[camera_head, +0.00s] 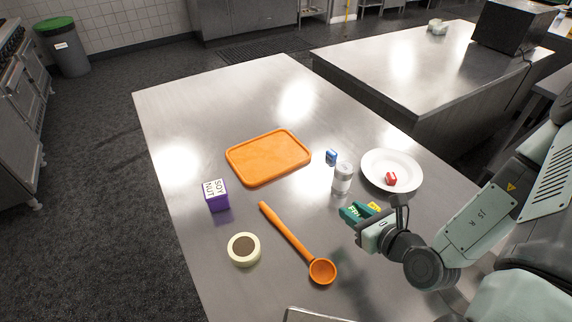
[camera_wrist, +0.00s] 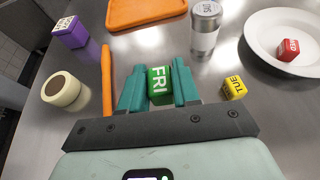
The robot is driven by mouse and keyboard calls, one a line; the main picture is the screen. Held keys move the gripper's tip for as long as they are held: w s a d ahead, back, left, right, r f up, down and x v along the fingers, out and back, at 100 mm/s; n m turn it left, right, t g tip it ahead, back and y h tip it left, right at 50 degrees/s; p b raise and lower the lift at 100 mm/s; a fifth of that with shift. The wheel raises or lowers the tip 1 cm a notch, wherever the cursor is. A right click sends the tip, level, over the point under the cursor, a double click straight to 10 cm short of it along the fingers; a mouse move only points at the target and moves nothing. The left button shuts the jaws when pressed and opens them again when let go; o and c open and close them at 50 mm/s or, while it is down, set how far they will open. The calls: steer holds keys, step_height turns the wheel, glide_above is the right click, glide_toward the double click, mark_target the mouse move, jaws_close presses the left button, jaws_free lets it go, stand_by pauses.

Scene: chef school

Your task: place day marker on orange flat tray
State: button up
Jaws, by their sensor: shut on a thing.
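A green day marker (camera_wrist: 159,85) with white letters FRI is between the two teal fingers of my gripper (camera_wrist: 158,92) in the wrist view. The fingers are shut on its sides. In the head view my gripper (camera_head: 353,213) is at the right of the table, low over it; I cannot tell whether the marker touches the table. The orange flat tray (camera_head: 268,157) lies flat and empty, up and left of my gripper. Part of the tray (camera_wrist: 146,12) shows at the top of the wrist view.
A yellow TUE block (camera_head: 375,207) is beside my gripper. A salt-shaker-like can (camera_head: 342,178) and a blue block (camera_head: 331,157) stand toward the tray. A white plate (camera_head: 404,160) holds a red block (camera_head: 391,179). An orange spoon (camera_head: 290,236), purple box (camera_head: 216,196) and round container (camera_head: 244,250) lie left.

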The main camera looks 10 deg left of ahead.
steer(key=w+a+r+n+g+y, duration=0.1)
steer(key=w+a+n+g+y, duration=0.15)
steer(key=w+a, duration=0.85)
steer(key=w+a+r+n+g+y, duration=0.1)
steer(key=w+a+n+g, duration=0.15)
steer(key=w+a, duration=0.9)
glide_above(269, 169)
step_height(269, 169, down, 5)
steer(key=shift+w+f, duration=0.1)
steer(key=shift+f, duration=2.3)
steer(key=shift+f, duration=0.1)
steer(key=o, duration=1)
